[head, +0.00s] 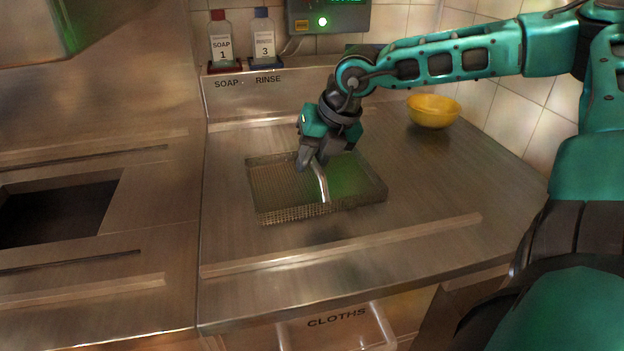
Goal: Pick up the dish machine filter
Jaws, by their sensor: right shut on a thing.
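The dish machine filter (276,190) is a shallow metal mesh tray with a raised rim and a metal bar handle (322,186) across its middle. It lies on or just above the steel counter in the middle of the head view; I cannot tell if there is a gap below it. My right gripper (316,166) reaches down over the filter and is shut on the handle near its far end. The fingers hide that part of the handle. My left gripper is not in view.
A yellow bowl (433,110) stands at the counter's back right. Soap (222,42) and rinse (263,40) bottles stand on the back ledge. A dark rectangular opening (55,212) is in the steel surface at left. A cloths bin (340,330) is below the front edge.

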